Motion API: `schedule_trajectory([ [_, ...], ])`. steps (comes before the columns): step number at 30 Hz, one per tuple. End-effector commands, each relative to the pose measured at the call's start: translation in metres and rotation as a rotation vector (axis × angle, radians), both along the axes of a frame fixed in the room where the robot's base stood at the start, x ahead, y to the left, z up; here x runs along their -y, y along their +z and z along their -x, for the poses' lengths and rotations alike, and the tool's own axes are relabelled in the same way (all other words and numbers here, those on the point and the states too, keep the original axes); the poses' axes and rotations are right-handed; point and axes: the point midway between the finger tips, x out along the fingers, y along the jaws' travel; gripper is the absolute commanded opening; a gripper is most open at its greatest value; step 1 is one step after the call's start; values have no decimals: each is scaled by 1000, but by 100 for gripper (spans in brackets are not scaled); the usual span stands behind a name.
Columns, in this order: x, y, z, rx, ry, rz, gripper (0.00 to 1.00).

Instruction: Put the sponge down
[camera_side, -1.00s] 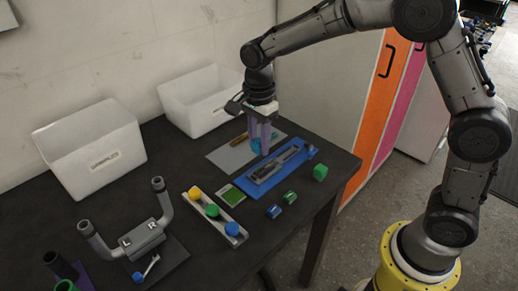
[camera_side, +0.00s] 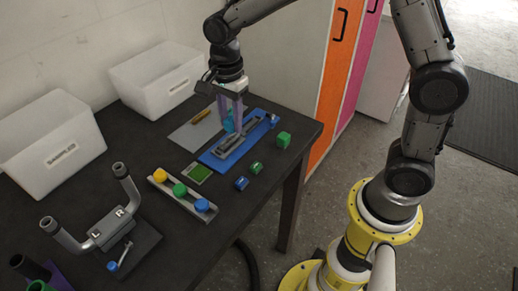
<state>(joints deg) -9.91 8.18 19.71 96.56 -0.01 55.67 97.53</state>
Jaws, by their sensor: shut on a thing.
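My gripper (camera_side: 231,119) points down over the back of the table. Its lilac fingers are shut on a small blue thing, which I take to be the sponge (camera_side: 228,125); the fingers partly hide it. It is over or near the far left end of a blue mat (camera_side: 215,161) that carries a long grey tool (camera_side: 238,143). I cannot tell whether the sponge touches anything below it.
A grey mat (camera_side: 184,136) with an orange-brown item (camera_side: 202,116) lies left of the gripper. A green cube (camera_side: 284,139) and small cylinders (camera_side: 256,168) lie right. White bins (camera_side: 157,82) stand behind. A button rail (camera_side: 160,189) and handlebar (camera_side: 108,232) are in front.

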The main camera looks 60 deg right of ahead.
Motion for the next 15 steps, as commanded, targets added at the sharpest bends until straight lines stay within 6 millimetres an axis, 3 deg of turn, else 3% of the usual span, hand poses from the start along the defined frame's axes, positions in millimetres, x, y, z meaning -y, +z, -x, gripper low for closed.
schedule_trajectory([
  [9, 34, 19, 115, 8, 14, -1, 0],
  [15, 51, 24, 181, 9, -1, 0, 0],
])
